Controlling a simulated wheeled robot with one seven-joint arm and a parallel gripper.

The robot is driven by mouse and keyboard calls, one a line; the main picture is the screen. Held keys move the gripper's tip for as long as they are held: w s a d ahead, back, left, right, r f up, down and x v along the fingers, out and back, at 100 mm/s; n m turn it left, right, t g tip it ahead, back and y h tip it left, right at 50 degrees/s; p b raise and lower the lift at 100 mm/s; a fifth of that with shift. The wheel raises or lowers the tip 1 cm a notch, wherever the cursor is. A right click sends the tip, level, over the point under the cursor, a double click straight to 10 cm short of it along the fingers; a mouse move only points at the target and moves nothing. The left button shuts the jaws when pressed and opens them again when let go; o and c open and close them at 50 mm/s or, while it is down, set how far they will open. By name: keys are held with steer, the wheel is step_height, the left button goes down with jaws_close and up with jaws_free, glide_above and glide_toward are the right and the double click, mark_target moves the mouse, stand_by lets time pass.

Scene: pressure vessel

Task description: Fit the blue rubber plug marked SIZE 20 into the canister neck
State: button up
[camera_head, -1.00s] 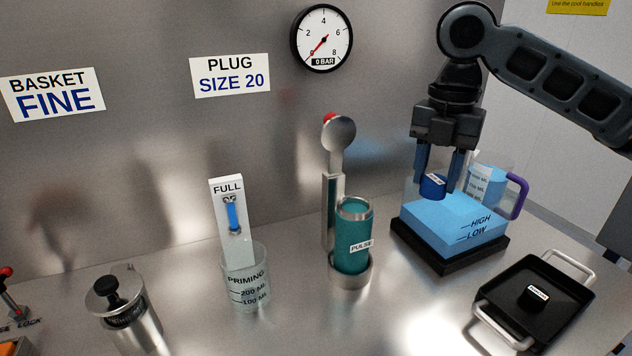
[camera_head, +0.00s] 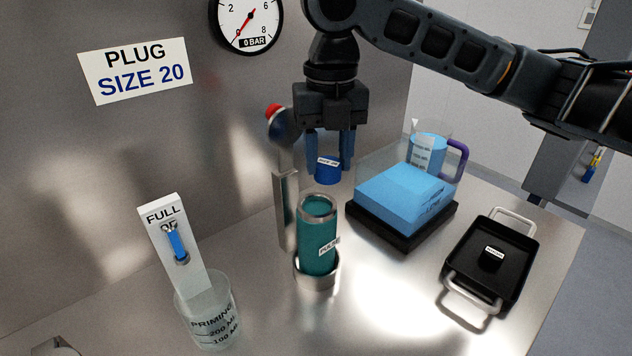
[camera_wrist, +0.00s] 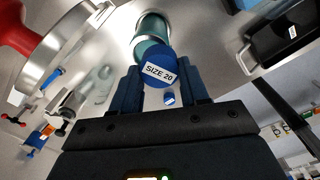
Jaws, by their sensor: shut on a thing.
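My gripper (camera_head: 328,165) is shut on the blue plug (camera_head: 327,172) and holds it in the air, above and slightly behind the canister. The wrist view shows the plug (camera_wrist: 158,68) between the fingers, with its SIZE 20 label readable. The teal canister (camera_head: 317,240) marked PULSE stands upright in a metal cup (camera_head: 317,277). Its open neck (camera_head: 319,206) has a metal rim and faces up. In the wrist view the canister (camera_wrist: 152,30) shows just beyond the plug, which hides part of it. The plug and the neck are apart.
A lever post (camera_head: 285,205) with a red-tipped arm stands left of the canister. A clear tank of blue liquid (camera_head: 400,195) and a jug (camera_head: 430,150) are to the right. A black tray (camera_head: 515,262) holds a dark plug. A PRIMING beaker (camera_head: 208,315) stands front left.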

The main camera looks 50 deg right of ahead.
steer(key=shift+w+a+f, duration=0.1)
steer(key=shift+a+f, duration=0.3)
steer(key=shift+a, duration=0.15)
steer(key=shift+w+a+f, duration=0.1)
steer(key=shift+a+f, duration=0.25)
steer(key=shift+a, duration=0.2)
steer(key=shift+f+p, duration=0.4)
steer(key=shift+f, duration=1.55)
steer(key=shift+f, duration=0.1)
steer(key=o, duration=1)
step_height(320, 180, up, 12)
steer(key=shift+r+b, duration=0.15)
steer(key=shift+b, duration=0.4)
